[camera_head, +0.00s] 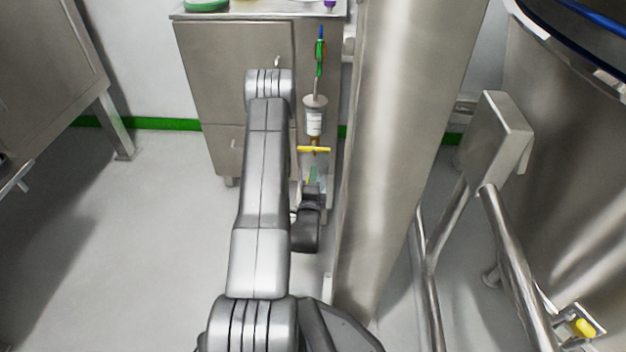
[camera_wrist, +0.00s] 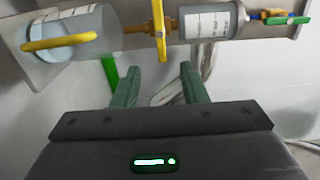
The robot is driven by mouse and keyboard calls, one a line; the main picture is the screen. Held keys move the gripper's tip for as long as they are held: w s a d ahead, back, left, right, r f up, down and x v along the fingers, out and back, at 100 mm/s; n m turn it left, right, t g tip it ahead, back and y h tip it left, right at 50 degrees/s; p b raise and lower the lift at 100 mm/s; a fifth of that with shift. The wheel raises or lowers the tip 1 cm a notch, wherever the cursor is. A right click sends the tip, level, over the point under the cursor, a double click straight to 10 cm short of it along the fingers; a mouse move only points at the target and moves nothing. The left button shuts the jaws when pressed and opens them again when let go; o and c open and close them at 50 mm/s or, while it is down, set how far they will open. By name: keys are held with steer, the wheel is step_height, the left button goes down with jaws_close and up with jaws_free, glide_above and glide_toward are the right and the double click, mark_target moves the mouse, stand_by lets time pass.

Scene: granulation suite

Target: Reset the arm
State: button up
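My arm reaches forward in the head view, with its wrist low in front of a steel panel. My gripper (camera_wrist: 158,74) shows two green fingers set well apart with nothing between them, so it is open and empty. In the head view my gripper (camera_head: 314,178) is small and partly hidden, just below a yellow valve handle (camera_head: 314,149). In the wrist view the yellow handle (camera_wrist: 158,30) stands beyond the fingertips, apart from them as far as I can tell.
A labelled filter housing (camera_head: 314,118) sits above the valve, with green and blue fittings (camera_head: 319,52) higher up. A clear cylinder (camera_wrist: 85,45) is at left in the wrist view. A steel cabinet (camera_head: 232,75) stands behind my arm, and a steel column (camera_head: 405,130) close right. Floor at left is clear.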

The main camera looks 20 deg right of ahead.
mark_target(316, 149)
steer(key=shift+w+d, duration=0.1)
steer(key=shift+w, duration=0.05)
steer(key=b+x, duration=0.3)
steer(key=x, duration=1)
steer(key=shift+w+d, duration=0.2)
steer(key=shift+w, duration=0.15)
steer(key=p+v, duration=0.3)
steer(key=v, duration=1.1)
steer(key=b+x, duration=0.3)
steer(key=x, duration=1.1)
steer(key=shift+w, duration=0.1)
steer(key=n, duration=0.6)
steer(key=shift+r, duration=0.35)
steer(key=shift+a+n, duration=0.15)
steer(key=shift+n, duration=0.15)
